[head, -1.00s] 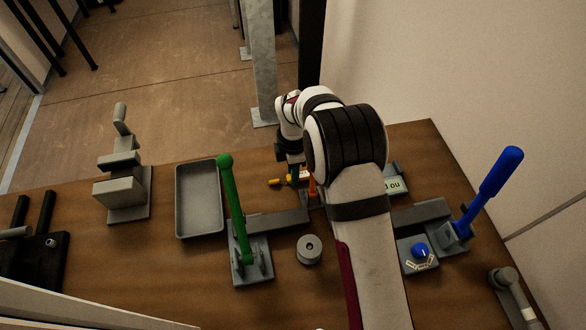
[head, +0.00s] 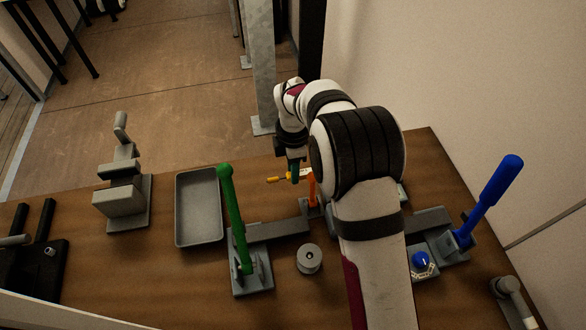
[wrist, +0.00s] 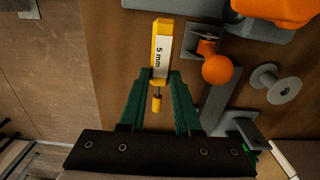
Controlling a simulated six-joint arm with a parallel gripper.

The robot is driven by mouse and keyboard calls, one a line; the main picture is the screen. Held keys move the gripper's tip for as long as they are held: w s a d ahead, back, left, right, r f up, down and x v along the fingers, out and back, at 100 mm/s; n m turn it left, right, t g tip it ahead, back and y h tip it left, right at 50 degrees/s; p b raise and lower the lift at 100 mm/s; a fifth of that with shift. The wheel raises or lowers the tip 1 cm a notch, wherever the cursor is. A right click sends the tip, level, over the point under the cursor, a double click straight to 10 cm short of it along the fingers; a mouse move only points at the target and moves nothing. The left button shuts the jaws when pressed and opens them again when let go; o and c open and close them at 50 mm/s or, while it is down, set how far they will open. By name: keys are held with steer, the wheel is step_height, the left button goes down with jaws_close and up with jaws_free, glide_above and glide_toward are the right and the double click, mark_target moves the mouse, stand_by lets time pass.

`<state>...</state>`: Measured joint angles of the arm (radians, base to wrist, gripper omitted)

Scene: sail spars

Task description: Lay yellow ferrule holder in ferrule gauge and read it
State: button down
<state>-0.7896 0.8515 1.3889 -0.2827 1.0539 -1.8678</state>
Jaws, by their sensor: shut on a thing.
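In the head view the holder (head: 279,179) points left from my gripper (head: 294,178), seemingly above the table. An orange ball-ended lever (wrist: 217,70) on a grey base stands just right of the holder in the wrist view, apart from it. I cannot tell which fixture is the ferrule gauge; my arm hides part of the table.
A grey tray (head: 198,240), a green-lever fixture (head: 252,280) and a round grey spool (head: 309,256) stand on the wooden table. A blue-lever fixture (head: 462,240) and a blue dial (head: 421,260) are at right.

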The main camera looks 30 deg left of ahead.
steer(key=w+d+r+m, duration=0.5)
steer(key=d+r+m, duration=0.1)
steer(key=d+r, duration=0.3)
steer(key=w+d+r+m, duration=0.5)
steer(key=d+r, duration=0.4)
steer(key=s+d+r+m, duration=0.4)
steer(key=d+r+m, duration=0.9)
steer(key=d+r, duration=0.3)
steer(key=w+a+f+m, duration=0.2)
steer(key=a+f+m, duration=0.2)
steer(key=f, duration=0.6)
steer(key=w+a+f+m, duration=0.2)
steer(key=a+f+m, duration=0.2)
steer(key=a+f, duration=0.3)
steer(key=w+a+f+m, duration=0.2)
steer(key=a+f+m, duration=0.2)
steer(key=f, duration=1.1)
steer(key=shift+a, duration=1.2)
steer(key=shift+f, duration=1.8)
